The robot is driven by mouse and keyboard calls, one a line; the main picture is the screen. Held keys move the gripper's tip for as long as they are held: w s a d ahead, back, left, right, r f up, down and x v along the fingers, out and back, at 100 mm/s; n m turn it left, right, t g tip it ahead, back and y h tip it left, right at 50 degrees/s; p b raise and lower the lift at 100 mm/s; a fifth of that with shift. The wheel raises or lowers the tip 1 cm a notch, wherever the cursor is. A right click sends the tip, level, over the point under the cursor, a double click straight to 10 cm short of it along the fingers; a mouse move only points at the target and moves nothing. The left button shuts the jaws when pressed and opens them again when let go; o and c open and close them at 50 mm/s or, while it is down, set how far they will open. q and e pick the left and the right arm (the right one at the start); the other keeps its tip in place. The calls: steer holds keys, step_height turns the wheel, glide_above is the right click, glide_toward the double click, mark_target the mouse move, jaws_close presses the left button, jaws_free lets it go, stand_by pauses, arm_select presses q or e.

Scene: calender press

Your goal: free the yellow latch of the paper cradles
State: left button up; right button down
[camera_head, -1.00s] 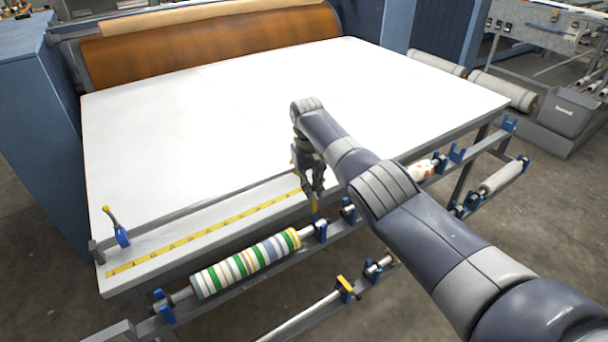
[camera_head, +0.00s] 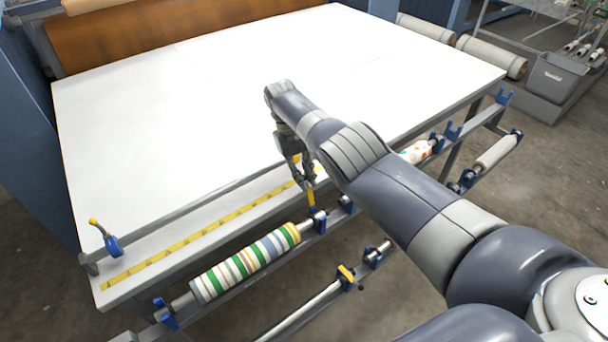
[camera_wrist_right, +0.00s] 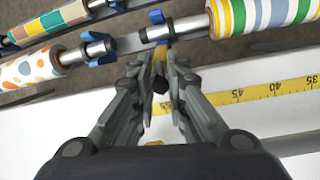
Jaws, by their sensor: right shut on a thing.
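The yellow latch (camera_head: 311,197) stands at the blue paper cradle (camera_head: 319,221) at the right end of the striped paper roll, by the table's front edge. My right gripper (camera_head: 308,180) reaches down over this edge and is shut on the upper part of the latch. In the right wrist view, the yellow latch (camera_wrist_right: 161,50) shows at the tips of my right gripper (camera_wrist_right: 161,75), between the cradles of two rolls. The fingers hide part of it. The striped roll (camera_head: 245,262) rests in its cradles. My left gripper is not in view.
The white table (camera_head: 250,110) carries a yellow measuring tape (camera_head: 200,235) along its front edge. A yellow-tipped lever (camera_head: 105,238) stands at its left corner. A lower rail has another yellow latch (camera_head: 346,273). A spotted roll (camera_head: 415,152) lies right of my gripper.

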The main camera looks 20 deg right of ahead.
steer(key=c, duration=1.6)
jaws_free()
steer(key=shift+s+f, duration=0.1)
steer(key=shift+f, duration=0.05)
steer(key=shift+c, duration=0.2)
steer(key=shift+r, duration=0.85)
steer(key=r, duration=0.7)
steer(key=shift+w+r, duration=0.2)
steer(key=shift+r, duration=0.35)
steer(key=shift+s+r, duration=0.15)
